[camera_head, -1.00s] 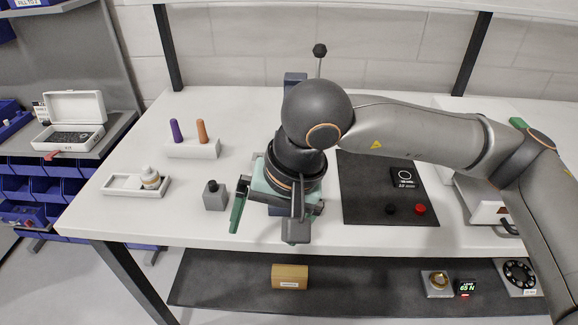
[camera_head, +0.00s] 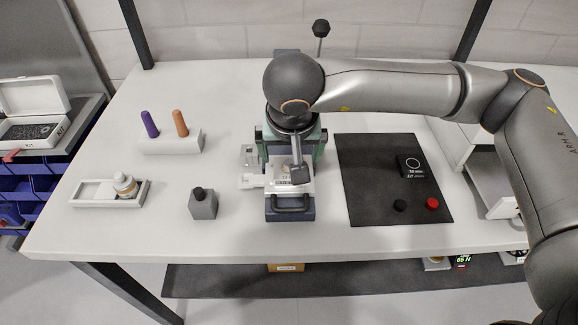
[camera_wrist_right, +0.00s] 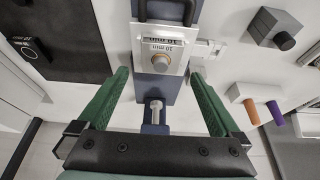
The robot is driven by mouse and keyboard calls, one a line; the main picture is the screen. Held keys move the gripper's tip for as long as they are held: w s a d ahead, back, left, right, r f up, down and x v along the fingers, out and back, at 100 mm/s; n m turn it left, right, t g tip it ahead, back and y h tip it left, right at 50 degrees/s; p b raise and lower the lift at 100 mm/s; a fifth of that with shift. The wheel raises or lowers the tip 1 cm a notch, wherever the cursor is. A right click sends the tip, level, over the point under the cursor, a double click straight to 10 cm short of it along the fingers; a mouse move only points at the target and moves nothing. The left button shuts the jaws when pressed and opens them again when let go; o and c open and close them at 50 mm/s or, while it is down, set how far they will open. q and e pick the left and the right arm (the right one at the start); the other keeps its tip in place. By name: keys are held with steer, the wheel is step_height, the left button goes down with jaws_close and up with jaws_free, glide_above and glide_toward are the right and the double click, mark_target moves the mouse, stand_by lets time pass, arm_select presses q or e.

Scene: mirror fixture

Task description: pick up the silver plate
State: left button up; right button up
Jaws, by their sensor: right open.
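The silver plate (camera_head: 283,181) is a flat metal piece with printed lettering, on a dark blue fixture (camera_head: 291,213) on the bench. The right wrist view shows the silver plate (camera_wrist_right: 164,52) with a "10 mm" label and a round stud on it. My right gripper (camera_wrist_right: 160,76) is open, its two green fingers apart on either side of the fixture's column. The plate lies just beyond the fingertips, not held. In the head view my right wrist hides much of the gripper (camera_head: 292,150) and part of the plate. My left gripper is not in view.
A dark grey block with a black knob (camera_head: 202,204) and a white holder with purple and orange pegs (camera_head: 172,141) stand left. A tray with a small bottle (camera_head: 110,193) is further left. A black mat (camera_head: 375,180) with a red button lies right. A black-knobbed lever (camera_head: 320,30) rises behind.

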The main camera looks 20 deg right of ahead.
mark_target(281, 176)
steer(key=p+x, duration=0.1)
steer(key=x, duration=0.4)
steer(key=shift+f, duration=0.45)
steer(key=shift+a+r, duration=0.1)
steer(key=c, duration=1.4)
